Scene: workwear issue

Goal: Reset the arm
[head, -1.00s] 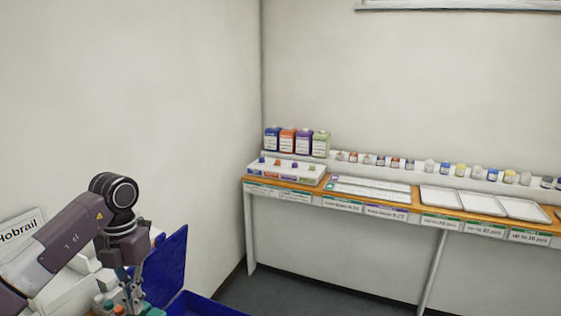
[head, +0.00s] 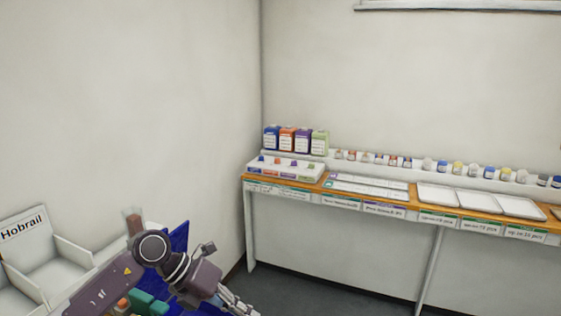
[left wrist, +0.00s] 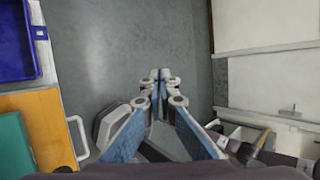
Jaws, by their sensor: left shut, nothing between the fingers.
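My left arm comes in at the lower left of the head view. Its gripper (head: 236,303) points down and to the right, past the blue bin, and runs near the bottom edge. In the left wrist view the left gripper (left wrist: 160,78) has its fingertips together with nothing between them, above the grey floor (left wrist: 95,50). My right gripper does not show in either view.
A blue bin (head: 180,240) stands behind my left arm, beside green items (head: 147,302). A white tray labelled Hobrail (head: 28,258) is at the left. A long shelf table (head: 340,196) with boxes, jars and trays runs along the far wall. Open floor lies before it.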

